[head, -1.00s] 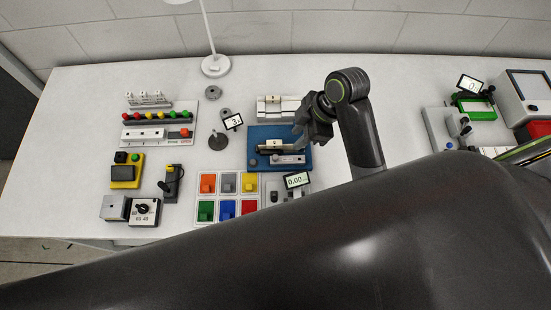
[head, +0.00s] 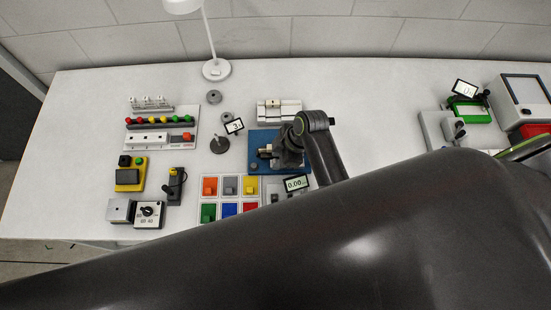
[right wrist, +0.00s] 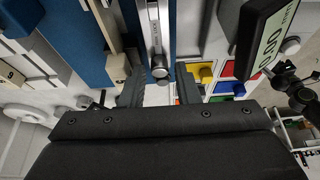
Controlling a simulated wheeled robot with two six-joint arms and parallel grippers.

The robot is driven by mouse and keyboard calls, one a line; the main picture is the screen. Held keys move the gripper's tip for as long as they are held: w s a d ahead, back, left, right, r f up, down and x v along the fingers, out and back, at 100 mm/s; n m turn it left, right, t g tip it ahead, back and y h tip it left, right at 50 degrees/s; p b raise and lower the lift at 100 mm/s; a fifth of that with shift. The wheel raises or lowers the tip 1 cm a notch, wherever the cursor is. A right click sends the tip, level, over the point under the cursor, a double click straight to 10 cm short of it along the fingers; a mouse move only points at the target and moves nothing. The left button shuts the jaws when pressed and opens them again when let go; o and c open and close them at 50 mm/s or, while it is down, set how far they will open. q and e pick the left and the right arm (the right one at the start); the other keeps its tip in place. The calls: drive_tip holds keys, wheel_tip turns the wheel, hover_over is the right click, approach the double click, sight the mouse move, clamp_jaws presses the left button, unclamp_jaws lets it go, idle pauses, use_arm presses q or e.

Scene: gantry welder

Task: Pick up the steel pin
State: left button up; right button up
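I cannot pick out the steel pin with certainty. In the right wrist view a bright metal bar (right wrist: 153,35) with a round end lies along a blue plate (right wrist: 183,20). The round end shows between the two fingers of my right gripper (right wrist: 161,74), which stand apart with a gap between them. I cannot tell if either finger touches it. In the head view my right gripper (head: 285,153) is over the blue fixture (head: 257,136) and hides most of what lies on it. My left gripper is not in view.
A panel of coloured blocks (head: 229,197) and a small display (head: 297,183) stand just in front of the fixture. A white rail block (head: 279,110) is behind it. My dark arm covers the foreground.

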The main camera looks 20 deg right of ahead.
drive_tip(key=shift+a+f, duration=0.1)
drive_tip(key=shift+f, duration=0.25)
clamp_jaws()
drive_tip(key=shift+w, duration=0.1)
